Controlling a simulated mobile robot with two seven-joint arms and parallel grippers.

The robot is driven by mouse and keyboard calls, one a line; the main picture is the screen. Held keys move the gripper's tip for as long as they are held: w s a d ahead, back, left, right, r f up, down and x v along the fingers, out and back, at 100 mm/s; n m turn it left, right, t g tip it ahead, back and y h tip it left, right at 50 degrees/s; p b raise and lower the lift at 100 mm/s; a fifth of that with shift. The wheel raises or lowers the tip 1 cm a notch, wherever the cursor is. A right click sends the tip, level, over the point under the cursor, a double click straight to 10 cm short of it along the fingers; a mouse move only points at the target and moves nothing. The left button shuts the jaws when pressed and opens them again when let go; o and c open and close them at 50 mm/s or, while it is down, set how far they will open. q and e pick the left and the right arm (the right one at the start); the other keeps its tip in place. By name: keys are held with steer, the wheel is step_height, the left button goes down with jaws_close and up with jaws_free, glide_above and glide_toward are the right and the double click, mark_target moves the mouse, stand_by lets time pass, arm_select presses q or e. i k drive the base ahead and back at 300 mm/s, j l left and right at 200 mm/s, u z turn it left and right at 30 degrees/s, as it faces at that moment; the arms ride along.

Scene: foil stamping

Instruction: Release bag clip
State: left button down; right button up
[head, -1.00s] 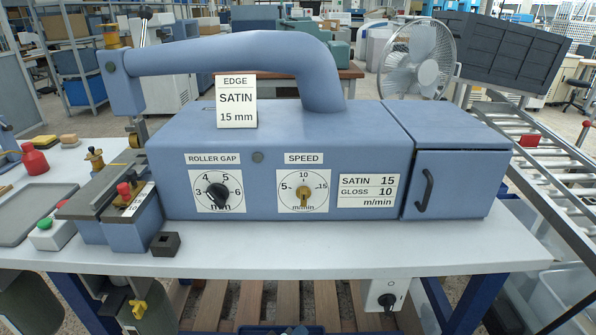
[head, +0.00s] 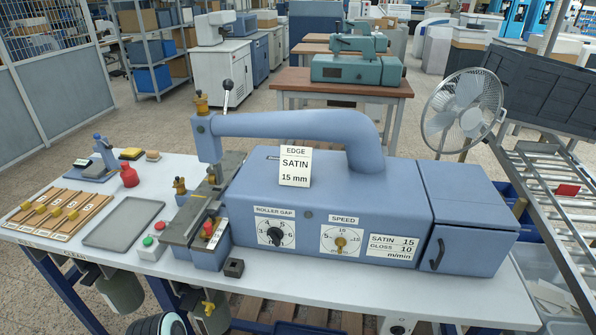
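No gripper of mine shows in the head view. A small yellow fitting (head: 208,308) shows below the table's front edge, on a grey-green container or bag (head: 213,322) cut off by the lower frame edge. I cannot tell whether this fitting is the bag clip, or whether it is open or closed. A second grey-green container (head: 121,291) hangs or stands under the table to the left. The blue foil stamping machine (head: 330,215) stands on the white table (head: 300,290), with an "EDGE SATIN 15 mm" card (head: 295,166) on it.
At the table's left are a grey tray (head: 128,223), a wooden slotted board (head: 58,213), a red bottle (head: 129,175) and a red-green button box (head: 150,248). A fan (head: 458,108) and roller conveyor (head: 565,215) stand at the right. Open floor lies behind the table.

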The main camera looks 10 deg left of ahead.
mark_target(210, 307)
steer(key=k+u, duration=0.15)
steer(key=k, duration=0.4)
steer(key=k+j+u, duration=0.2)
steer(key=k, duration=0.4)
steer(key=k+j+u, duration=0.15)
steer(key=k, duration=0.4)
steer(key=i+l, duration=0.1)
steer(key=i, duration=0.55)
steer(key=i+l+u, duration=0.1)
steer(key=i, duration=0.5)
steer(key=i+l, duration=0.15)
steer(key=i, duration=0.5)
steer(key=j+u, duration=0.05)
